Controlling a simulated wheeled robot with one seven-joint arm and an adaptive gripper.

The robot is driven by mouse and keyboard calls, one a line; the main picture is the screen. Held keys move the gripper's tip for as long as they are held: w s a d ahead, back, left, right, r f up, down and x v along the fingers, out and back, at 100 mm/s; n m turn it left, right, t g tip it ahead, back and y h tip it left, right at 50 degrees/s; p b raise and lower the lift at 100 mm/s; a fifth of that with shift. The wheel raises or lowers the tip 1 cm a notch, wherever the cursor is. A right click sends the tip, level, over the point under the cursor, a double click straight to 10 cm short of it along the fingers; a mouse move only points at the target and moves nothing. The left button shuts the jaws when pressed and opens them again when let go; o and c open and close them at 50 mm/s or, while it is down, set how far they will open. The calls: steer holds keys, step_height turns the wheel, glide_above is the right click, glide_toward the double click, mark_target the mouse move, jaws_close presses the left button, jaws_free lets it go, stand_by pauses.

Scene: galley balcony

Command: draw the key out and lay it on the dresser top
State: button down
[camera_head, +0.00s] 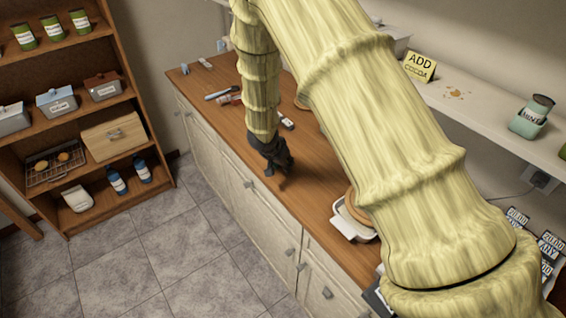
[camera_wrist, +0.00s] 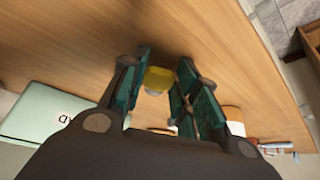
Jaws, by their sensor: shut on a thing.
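My gripper (camera_head: 281,178) is low over the wooden dresser top (camera_head: 305,200), close to its front edge, pointing down. In the wrist view its two dark teal fingers (camera_wrist: 159,88) stand on either side of a small yellow piece (camera_wrist: 158,78). The gripper is shut on this piece, which I take to be the key; its shape is only partly visible. Bare dresser wood (camera_wrist: 190,30) lies beyond it in the wrist view. I cannot tell whether the piece touches the wood. In the head view the gripper hides the piece. No keyhole is clearly visible.
A white dish (camera_head: 352,228) sits to the right on the dresser. Pen-like items (camera_head: 222,94) lie at the far left. A pale green box (camera_wrist: 45,112) shows in the wrist view. A shelf (camera_head: 470,105) runs along the wall. The wood around my gripper is clear.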

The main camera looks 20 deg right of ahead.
steer(key=shift+s+r, duration=0.45)
steer(key=shift+s, duration=0.1)
steer(key=shift+w+d+f, duration=0.1)
steer(key=shift+w+f, duration=0.2)
steer(key=shift+f, duration=0.1)
steer(key=c, duration=1.3)
jaws_free()
steer(key=shift+w, duration=0.15)
steer(key=shift+c, duration=0.2)
steer(key=o, duration=0.4)
steer(key=shift+c, duration=0.2)
steer(key=shift+s+r, duration=0.2)
steer(key=shift+s, duration=0.05)
steer(key=shift+f, duration=0.1)
steer(key=shift+w, duration=0.1)
steer(key=v, duration=1.2)
